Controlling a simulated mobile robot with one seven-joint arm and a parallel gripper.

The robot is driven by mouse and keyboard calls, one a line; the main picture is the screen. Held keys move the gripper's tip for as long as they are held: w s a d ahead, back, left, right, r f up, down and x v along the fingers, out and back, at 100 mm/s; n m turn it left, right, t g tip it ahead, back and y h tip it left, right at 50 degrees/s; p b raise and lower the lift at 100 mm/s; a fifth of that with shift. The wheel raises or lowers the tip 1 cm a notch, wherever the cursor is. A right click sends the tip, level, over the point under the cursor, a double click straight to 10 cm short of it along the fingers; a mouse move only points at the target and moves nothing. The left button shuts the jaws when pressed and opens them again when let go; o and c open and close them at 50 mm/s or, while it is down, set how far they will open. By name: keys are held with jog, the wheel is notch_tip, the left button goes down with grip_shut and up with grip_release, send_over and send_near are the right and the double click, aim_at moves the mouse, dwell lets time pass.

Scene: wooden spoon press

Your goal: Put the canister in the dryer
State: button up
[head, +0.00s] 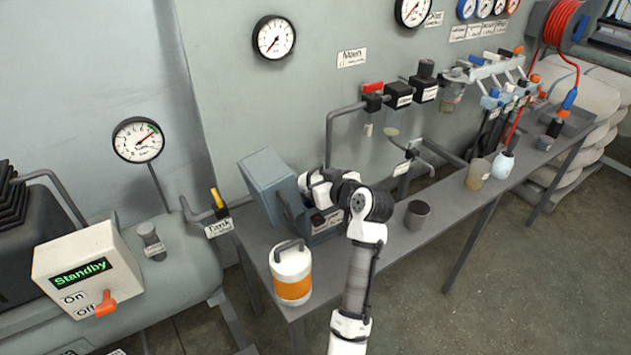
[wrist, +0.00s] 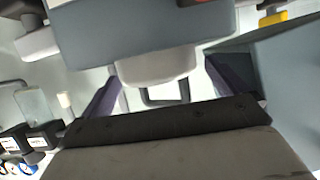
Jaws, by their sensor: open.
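The canister (head: 291,290), white with an orange band and a dark handle on top, stands upright at the near left end of the bench in the head view. The dryer (head: 265,172) is a blue-grey unit behind it, against the wall; its tilted upper part looks raised above a labelled base. My gripper (head: 310,187) is beside the dryer's right side, apart from the canister. In the wrist view my open gripper (wrist: 163,85) has its fingers either side of a pale block and dark U-shaped bar. Whether they touch is unclear.
A dark grey cup (head: 417,214) stands on the bench (head: 445,207) to the right. Pipes and a red-handled valve (head: 372,88) are on the wall behind. A control box (head: 90,270) reading "Standby" is at left. The bench between cup and far jars is clear.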

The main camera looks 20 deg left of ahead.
jog(key=b+v, duration=0.1)
jog(key=v, duration=0.9)
jog(key=shift+d+r, duration=0.15)
jog(key=shift+d, duration=0.1)
jog(key=shift+s, duration=0.15)
dwell(0.5)
